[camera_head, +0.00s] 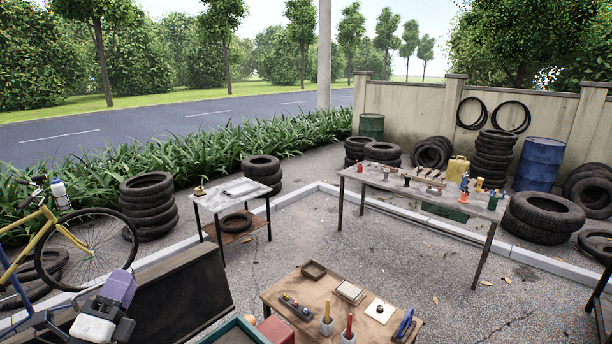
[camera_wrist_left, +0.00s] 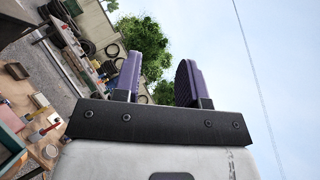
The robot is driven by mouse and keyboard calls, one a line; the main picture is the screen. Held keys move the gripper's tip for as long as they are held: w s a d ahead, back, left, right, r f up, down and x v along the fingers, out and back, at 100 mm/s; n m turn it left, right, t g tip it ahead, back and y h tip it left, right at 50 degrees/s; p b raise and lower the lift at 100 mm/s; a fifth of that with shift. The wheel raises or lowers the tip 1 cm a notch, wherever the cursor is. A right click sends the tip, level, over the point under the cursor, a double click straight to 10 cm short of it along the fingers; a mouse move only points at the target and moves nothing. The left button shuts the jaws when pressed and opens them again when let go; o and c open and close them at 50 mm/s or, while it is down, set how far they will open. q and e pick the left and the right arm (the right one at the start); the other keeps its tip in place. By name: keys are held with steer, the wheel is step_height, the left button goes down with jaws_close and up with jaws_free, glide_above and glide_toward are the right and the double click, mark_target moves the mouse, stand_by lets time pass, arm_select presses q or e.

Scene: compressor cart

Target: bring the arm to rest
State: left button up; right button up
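My left gripper (camera_head: 118,288) shows at the lower left of the head view, a pale and dark grey body with purple fingers. It is held up in front of a dark panel (camera_head: 175,300), left of the front wooden table. In the left wrist view the two purple fingers of my left gripper (camera_wrist_left: 159,68) stand apart, with only distant foliage and sky between them, so it is open and empty. Its fingers touch nothing that I can see. My right gripper is in neither view.
The front table (camera_head: 275,292) holds a small tray, a framed pad, handled tools in cups and a blue tool. A yellow bicycle (camera_head: 30,250) stands at the left. A small table (camera_head: 205,203) and a long workbench (camera_head: 400,184) stand behind. Bare paving (camera_head: 340,240) lies between.

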arm_select(q)
steer(key=s+d+f+n+g+y+p, duration=0.1)
steer(key=s+d+f+n+g+p, duration=0.2)
steer(key=s+f+n+g, duration=0.3)
steer(key=s+d+f+n+g+y+p, duration=0.1)
steer(key=s+d+f+n+g+p, duration=0.2)
steer(key=s+f, duration=1)
steer(key=s+d+f+n+g+y+p, duration=0.1)
steer(key=s+d+f+n+g+p, duration=0.3)
steer(key=s+f+n+g, duration=0.5)
steer(key=s+d+n+g, duration=0.1)
steer(key=s+n, duration=0.3)
steer(key=s, duration=0.5)
steer(key=shift+d+f+g, duration=0.25)
steer(key=shift+d+g, duration=0.05)
steer(key=shift+d, duration=0.15)
steer(key=shift+s, duration=0.1)
